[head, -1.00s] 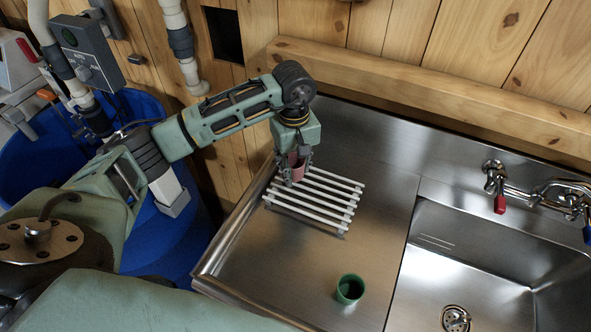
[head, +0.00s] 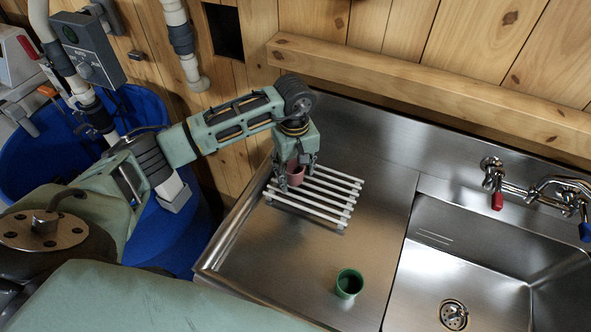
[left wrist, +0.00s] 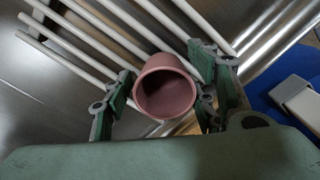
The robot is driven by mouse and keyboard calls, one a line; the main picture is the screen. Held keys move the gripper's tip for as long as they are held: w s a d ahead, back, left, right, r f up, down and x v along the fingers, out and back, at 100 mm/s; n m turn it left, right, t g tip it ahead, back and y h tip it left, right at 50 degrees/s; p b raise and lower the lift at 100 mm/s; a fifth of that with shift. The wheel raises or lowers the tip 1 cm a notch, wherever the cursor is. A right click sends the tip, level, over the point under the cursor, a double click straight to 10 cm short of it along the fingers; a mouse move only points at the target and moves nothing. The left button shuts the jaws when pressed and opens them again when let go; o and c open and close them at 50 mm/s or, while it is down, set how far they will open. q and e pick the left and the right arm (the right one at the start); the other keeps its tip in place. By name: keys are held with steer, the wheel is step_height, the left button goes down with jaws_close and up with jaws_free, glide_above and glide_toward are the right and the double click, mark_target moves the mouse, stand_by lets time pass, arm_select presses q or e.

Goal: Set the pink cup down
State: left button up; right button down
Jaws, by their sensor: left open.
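The pink cup (head: 296,176) stands on the white slatted rack (head: 330,190) at its upper left end. In the left wrist view the cup (left wrist: 165,88) shows its open mouth, with the rack's white bars (left wrist: 85,42) beneath and beside it. My left gripper (head: 295,181) is over the cup from above. Its fingers (left wrist: 160,98) are open on either side of the cup, with a gap on the left; whether the right finger touches cannot be told. The cup is partly hidden by the gripper in the head view. My right gripper is not in view.
A green cup (head: 349,283) stands on the steel drainboard (head: 270,262) in front of the rack. The sink basin (head: 475,262) with taps (head: 497,186) is on the right. A wooden ledge (head: 430,95) runs behind. A blue tub (head: 60,150) is at left.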

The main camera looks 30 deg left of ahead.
arm_select(q)
steer(key=shift+r+p, duration=0.25)
steer(key=shift+p, duration=0.05)
steer(key=shift+w+r+b, duration=0.1)
steer(key=shift+r+b, duration=0.2)
steer(key=shift+r, duration=0.05)
step_height(320, 180, up, 11)
steer(key=b, duration=0.2)
steer(key=shift+b, duration=0.3)
